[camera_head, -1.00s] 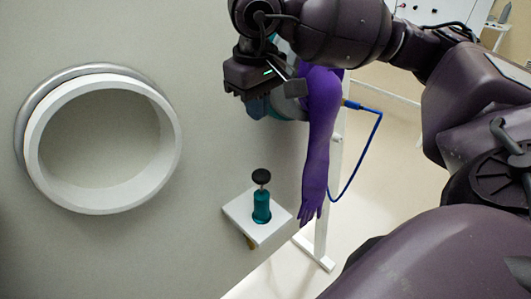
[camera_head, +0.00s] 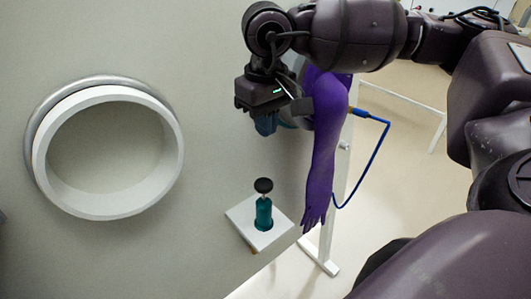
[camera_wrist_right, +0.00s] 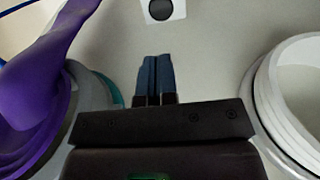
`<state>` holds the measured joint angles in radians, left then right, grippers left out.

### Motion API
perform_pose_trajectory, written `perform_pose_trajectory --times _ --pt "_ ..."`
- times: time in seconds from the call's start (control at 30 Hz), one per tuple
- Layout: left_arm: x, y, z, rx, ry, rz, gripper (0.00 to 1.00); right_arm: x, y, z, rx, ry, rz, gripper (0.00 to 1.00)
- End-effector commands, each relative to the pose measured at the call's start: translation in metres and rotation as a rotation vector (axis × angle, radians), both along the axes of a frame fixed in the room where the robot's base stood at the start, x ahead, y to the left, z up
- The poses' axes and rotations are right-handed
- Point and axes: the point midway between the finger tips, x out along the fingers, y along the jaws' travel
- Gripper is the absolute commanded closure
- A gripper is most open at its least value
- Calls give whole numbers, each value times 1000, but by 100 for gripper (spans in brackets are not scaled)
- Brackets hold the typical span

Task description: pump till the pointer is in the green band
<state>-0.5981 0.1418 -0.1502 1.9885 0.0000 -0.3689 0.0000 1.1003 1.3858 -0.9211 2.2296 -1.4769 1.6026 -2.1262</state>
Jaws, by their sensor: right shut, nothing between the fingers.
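The pump is a teal cylinder (camera_head: 264,214) standing upright on a small white shelf (camera_head: 240,217) on the grey wall, with a thin rod and a round black knob (camera_head: 263,185) raised above it. My right gripper (camera_head: 266,125) is above the pump, apart from it, close to the wall. In the right wrist view its blue fingers (camera_wrist_right: 156,77) are together and empty, and the black knob (camera_wrist_right: 161,9) on the white shelf shows beyond them at the top edge. No gauge, pointer or green band can be made out. My left gripper is not in view.
A purple glove (camera_head: 321,165) hangs from a port just right of the pump, with a blue hose (camera_head: 377,150) behind it. An open round white port (camera_head: 174,150) is in the wall at left. The wall between that port and the pump is clear.

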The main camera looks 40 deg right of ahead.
Motion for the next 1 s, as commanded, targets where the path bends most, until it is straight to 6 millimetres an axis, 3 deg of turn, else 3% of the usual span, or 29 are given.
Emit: perform_pose_trajectory --times 0.7,1.0 --pt "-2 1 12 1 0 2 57 0 0 -113 1 4 0 100" --pt "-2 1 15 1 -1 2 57 1 0 -134 0 0 0 100"
